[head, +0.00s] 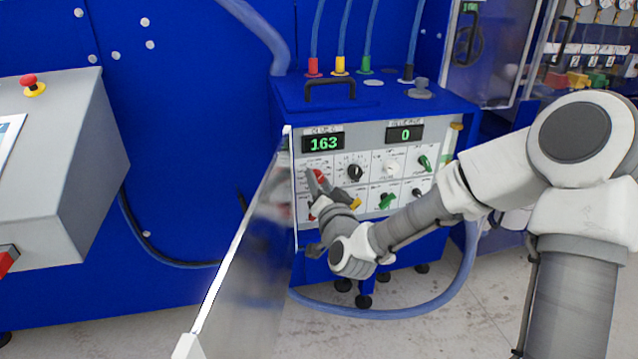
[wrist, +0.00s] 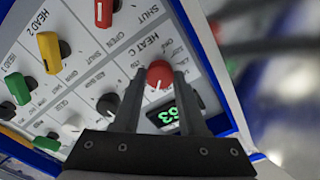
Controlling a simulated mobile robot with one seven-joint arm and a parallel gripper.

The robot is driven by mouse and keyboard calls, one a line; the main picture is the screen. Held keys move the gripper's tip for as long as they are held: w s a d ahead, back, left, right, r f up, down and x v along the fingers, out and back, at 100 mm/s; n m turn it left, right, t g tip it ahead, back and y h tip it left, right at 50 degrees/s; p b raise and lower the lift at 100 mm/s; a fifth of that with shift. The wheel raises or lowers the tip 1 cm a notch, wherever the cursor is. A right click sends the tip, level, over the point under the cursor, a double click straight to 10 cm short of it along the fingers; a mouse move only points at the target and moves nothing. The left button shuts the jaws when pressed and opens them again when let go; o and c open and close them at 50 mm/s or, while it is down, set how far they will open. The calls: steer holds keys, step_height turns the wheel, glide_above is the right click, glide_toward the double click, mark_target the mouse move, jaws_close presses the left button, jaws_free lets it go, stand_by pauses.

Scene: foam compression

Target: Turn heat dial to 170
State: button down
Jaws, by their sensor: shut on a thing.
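The heat dial is a red knob (wrist: 160,74) under the printed label HEAT C in the wrist view. In the head view the red dial (head: 318,175) is at the upper left of the control panel, partly covered by my gripper. My gripper (wrist: 160,80) has its two dark fingers on either side of this knob, shut on it; it also shows in the head view (head: 318,185). The green heat display (head: 323,144) above the dial reads 163. In the wrist view the display (wrist: 163,116) is partly hidden between the fingers.
A black knob (head: 355,173) sits right of the heat dial, with white and green knobs beyond. A second display (head: 405,134) reads 0. An open metal door (head: 245,255) stands close at the panel's left edge. A grey console (head: 60,170) is at far left.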

steer(key=shift+r, duration=0.1)
steer(key=shift+c, duration=2.2)
jaws_free()
